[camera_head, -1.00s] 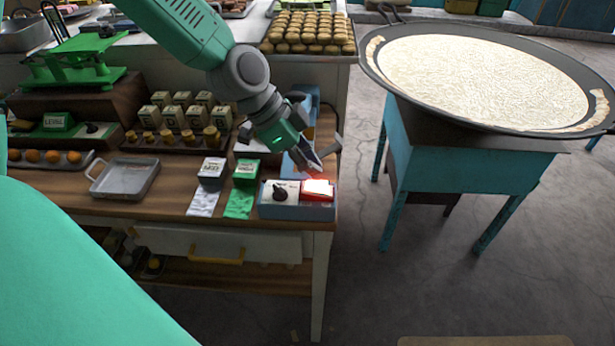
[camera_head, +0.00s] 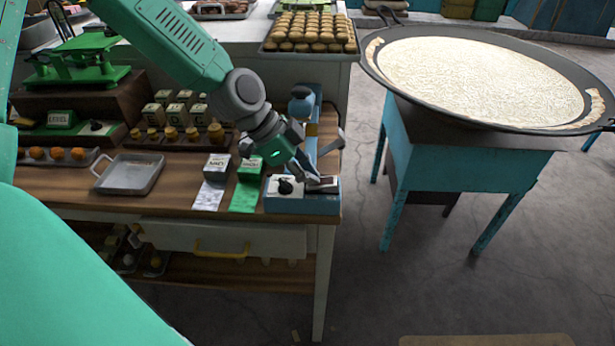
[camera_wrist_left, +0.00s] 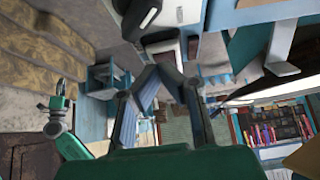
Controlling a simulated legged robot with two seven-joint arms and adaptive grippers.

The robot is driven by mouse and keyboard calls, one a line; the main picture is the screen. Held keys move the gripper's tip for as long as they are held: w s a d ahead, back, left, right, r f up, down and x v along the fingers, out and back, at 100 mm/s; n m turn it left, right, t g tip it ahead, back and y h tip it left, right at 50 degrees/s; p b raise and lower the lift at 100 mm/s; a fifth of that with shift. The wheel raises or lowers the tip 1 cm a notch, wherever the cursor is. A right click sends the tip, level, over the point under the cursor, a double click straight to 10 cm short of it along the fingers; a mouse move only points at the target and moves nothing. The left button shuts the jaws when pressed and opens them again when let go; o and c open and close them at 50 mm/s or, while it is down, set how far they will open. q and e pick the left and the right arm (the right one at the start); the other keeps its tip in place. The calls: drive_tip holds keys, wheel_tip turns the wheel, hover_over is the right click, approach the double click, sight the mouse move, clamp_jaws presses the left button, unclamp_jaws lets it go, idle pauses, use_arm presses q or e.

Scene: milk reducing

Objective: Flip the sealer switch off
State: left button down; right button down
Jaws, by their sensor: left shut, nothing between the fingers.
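The sealer (camera_head: 318,206) is a blue machine at the right front corner of the wooden bench. Its front panel has a black knob (camera_head: 285,187) on white and a switch (camera_head: 323,184) to the right of it. The switch looks dark, with no red glow. My left gripper (camera_head: 310,180) is shut and empty, its fingertips at the switch and hiding part of it. I cannot tell whether they touch it. In the left wrist view the knob (camera_wrist_left: 149,16) shows above the shut fingers (camera_wrist_left: 151,84). My right gripper is not in view.
Two small boxes, one dark (camera_head: 217,167) and one green (camera_head: 249,170), stand left of the sealer. A metal tray (camera_head: 130,175) lies further left. A large round pan (camera_head: 480,80) stands across a floor gap to the right.

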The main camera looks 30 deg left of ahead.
use_arm(q)
drive_tip(key=shift+w, duration=0.1)
drive_tip(key=shift+w+a+f, duration=0.1)
drive_tip(key=shift+w, duration=0.45)
drive_tip(key=shift+w+d, duration=0.15)
drive_tip(key=shift+d, duration=0.1)
drive_tip(key=shift+d+r, duration=0.45)
drive_tip(key=shift+r, duration=0.05)
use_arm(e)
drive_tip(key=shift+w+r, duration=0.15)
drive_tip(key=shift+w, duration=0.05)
use_arm(q)
drive_tip(key=shift+f, duration=0.1)
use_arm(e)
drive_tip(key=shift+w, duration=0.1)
